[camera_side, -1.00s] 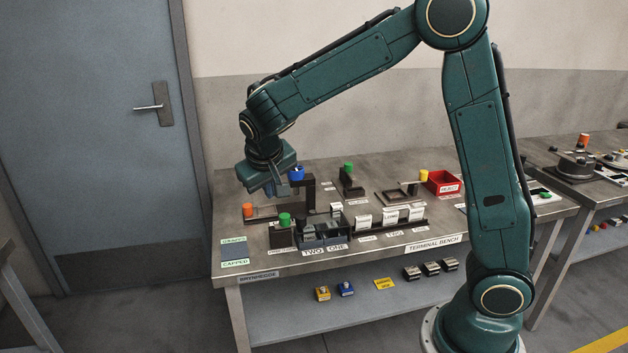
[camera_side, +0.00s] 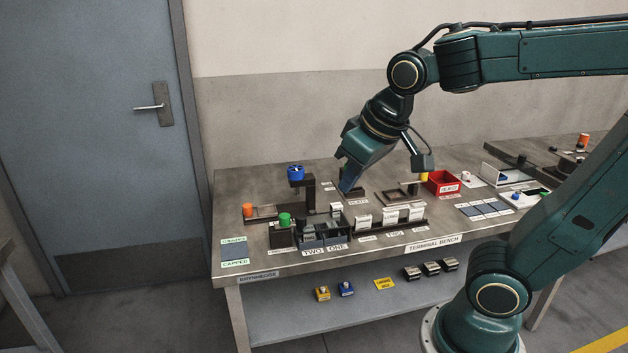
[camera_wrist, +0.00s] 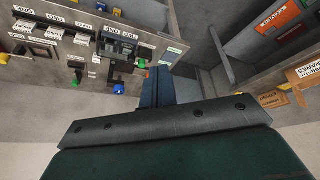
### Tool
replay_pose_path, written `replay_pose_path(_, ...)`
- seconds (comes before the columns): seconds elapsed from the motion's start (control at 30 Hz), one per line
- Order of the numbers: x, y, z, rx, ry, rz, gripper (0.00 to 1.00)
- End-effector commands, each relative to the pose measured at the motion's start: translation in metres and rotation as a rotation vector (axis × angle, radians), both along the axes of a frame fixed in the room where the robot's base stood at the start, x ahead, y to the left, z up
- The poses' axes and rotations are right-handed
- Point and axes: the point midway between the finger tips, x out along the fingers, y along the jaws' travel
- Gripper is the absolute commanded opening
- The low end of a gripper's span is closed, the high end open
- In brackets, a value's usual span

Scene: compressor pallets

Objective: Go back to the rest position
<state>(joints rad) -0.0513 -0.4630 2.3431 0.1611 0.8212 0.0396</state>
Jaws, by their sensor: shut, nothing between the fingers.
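My gripper (camera_side: 349,178) hangs above the back middle of the terminal bench (camera_side: 240,187) in the side view, tilted down and to the left. Its fingers are shut with nothing between them. In the wrist view the shut fingers (camera_wrist: 157,88) point away from the camera, with the bench's fixtures beyond them. In the side view the fingers hide part of the fixture behind them, and I cannot tell the exact gap between them and it.
A blue-topped stand (camera_side: 296,173), an orange-capped fixture (camera_side: 248,210), a green-topped block (camera_side: 285,219) and a card rack (camera_side: 390,228) stand on the bench. A red bin (camera_side: 441,183) is to the right. The air above the bench's left part is clear.

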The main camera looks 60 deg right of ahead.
Motion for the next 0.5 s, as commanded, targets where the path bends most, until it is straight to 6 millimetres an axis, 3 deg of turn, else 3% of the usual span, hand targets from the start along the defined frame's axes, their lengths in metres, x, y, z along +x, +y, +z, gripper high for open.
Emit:
replay_pose_path(0.2,-0.043,0.009,-0.001,0.020,-0.030,0.073,0.00)
replay_pose_path(0.5,-0.073,0.018,-0.008,0.029,-0.048,0.135,0.00)
